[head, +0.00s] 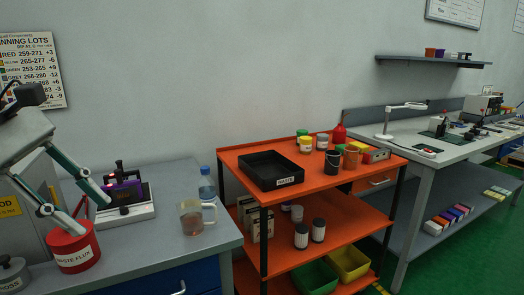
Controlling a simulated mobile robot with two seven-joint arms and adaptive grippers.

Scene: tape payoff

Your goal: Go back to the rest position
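My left gripper (96,219) comes in from the left edge of the head view. Its two long grey and teal fingers are spread apart and I see nothing held between them. One finger passes in front of the red waste flux can (74,254); the other ends close to the white base of a purple and black device (125,192). I cannot tell whether either finger touches anything. My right gripper is not in view.
On the grey bench (170,245) stand a glass mug (191,218) with brownish liquid, a water bottle (207,190) and a grey can (13,274). An orange cart (325,192) carries a black tray (270,170) and several jars. A workbench (440,148) stands at the right.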

